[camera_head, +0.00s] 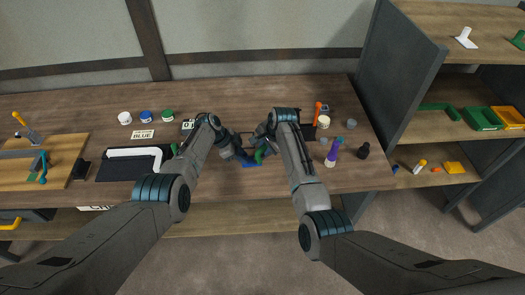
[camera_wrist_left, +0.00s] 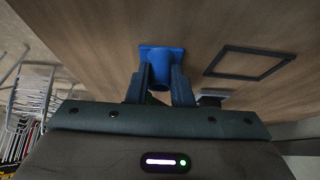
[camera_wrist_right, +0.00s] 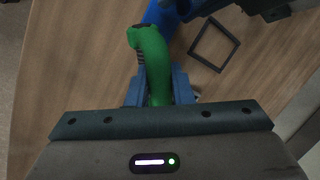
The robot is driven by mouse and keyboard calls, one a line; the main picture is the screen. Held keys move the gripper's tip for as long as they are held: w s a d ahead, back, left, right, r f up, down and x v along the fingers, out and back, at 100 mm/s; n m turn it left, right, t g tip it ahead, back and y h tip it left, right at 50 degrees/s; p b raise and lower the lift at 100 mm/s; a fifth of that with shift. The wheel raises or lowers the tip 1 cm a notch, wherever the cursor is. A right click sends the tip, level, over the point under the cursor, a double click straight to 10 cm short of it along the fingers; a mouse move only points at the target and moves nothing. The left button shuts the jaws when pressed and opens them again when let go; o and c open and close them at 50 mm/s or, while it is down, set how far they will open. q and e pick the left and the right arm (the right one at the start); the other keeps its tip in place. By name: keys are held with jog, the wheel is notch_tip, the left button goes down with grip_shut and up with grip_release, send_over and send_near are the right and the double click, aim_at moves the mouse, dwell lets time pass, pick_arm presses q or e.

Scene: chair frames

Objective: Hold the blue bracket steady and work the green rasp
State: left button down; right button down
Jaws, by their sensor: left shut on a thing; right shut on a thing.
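The blue bracket (camera_head: 249,163) is on the wooden bench near its front edge, between my two grippers. In the left wrist view the blue bracket (camera_wrist_left: 160,64) shows a flat plate and a round tube, and my left gripper (camera_wrist_left: 161,90) is shut on the tube. My right gripper (camera_wrist_right: 158,92) is shut on the green handle of the rasp (camera_wrist_right: 150,50). In the right wrist view the rasp's far end meets or overlaps the blue bracket (camera_wrist_right: 165,15); I cannot tell if they touch. The rasp (camera_head: 260,154) shows only partly in the head view.
A dark square outline (camera_wrist_left: 250,62) lies on the bench beside the bracket. A white bent piece (camera_head: 135,153) rests on a black mat at left. Several paint pots, a purple bottle (camera_head: 333,152) and an orange-handled tool (camera_head: 318,112) stand around. A shelf (camera_head: 455,92) is at right.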

jog(key=shift+f, duration=1.2)
dwell(0.5)
jog(key=shift+a, duration=0.1)
jog(key=shift+s+a, duration=0.1)
jog(key=shift+a, duration=1.45)
jog(key=shift+d, duration=0.15)
jog(key=shift+d+r, duration=0.1)
jog(key=shift+d, duration=1.3)
